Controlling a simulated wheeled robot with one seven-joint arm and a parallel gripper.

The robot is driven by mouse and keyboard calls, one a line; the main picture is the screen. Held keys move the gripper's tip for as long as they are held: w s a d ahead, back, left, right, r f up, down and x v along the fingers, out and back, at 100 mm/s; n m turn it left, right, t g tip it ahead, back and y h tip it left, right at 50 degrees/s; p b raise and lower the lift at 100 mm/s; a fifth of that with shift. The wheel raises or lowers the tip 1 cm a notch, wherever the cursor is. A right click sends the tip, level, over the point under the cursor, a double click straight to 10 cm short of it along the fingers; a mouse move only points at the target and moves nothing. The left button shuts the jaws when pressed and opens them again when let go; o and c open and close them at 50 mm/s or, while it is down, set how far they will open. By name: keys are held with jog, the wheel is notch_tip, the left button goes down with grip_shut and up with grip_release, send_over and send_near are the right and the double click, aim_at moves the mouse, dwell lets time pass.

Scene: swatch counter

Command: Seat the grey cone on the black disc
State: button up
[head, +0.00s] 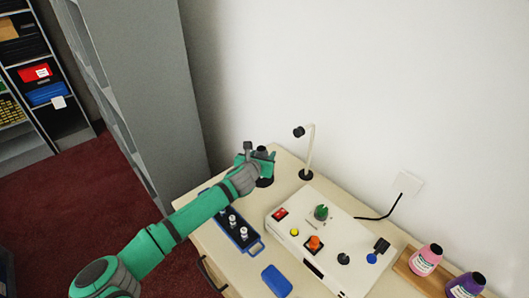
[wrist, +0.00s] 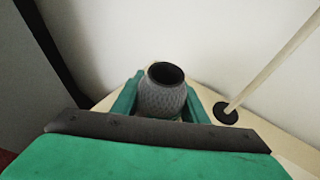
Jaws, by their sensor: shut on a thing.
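My gripper (head: 264,158) is over the far left corner of the counter, its green fingers shut on the grey cone (wrist: 164,98). In the wrist view the cone has a dimpled grey side and a dark round top, and stands between the fingers; its lower end is hidden. In the head view only its dark top (head: 262,149) shows above the fingers. A black disc (head: 265,183) lies on the counter just below my gripper, partly covered by it. I cannot tell whether the cone touches the disc.
A lamp (head: 310,150) with a black round foot stands just right of my gripper; its foot (wrist: 227,113) shows in the wrist view. A blue tray (head: 245,245) with several small pieces and a white control box (head: 325,240) are nearer. The wall is close behind.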

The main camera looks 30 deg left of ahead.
jog(key=shift+w+d+f, duration=0.1)
jog(key=shift+w+f, duration=0.05)
jog(key=shift+f, duration=0.75)
jog(key=shift+s+a+f, duration=0.2)
jog(key=shift+s+f, duration=0.05)
jog(key=shift+f, duration=0.25)
jog(key=shift+w+d+f, duration=0.1)
jog(key=shift+d+f, duration=0.05)
jog(key=shift+f, duration=0.1)
jog(key=o, duration=1.2)
jog(key=v, duration=1.1)
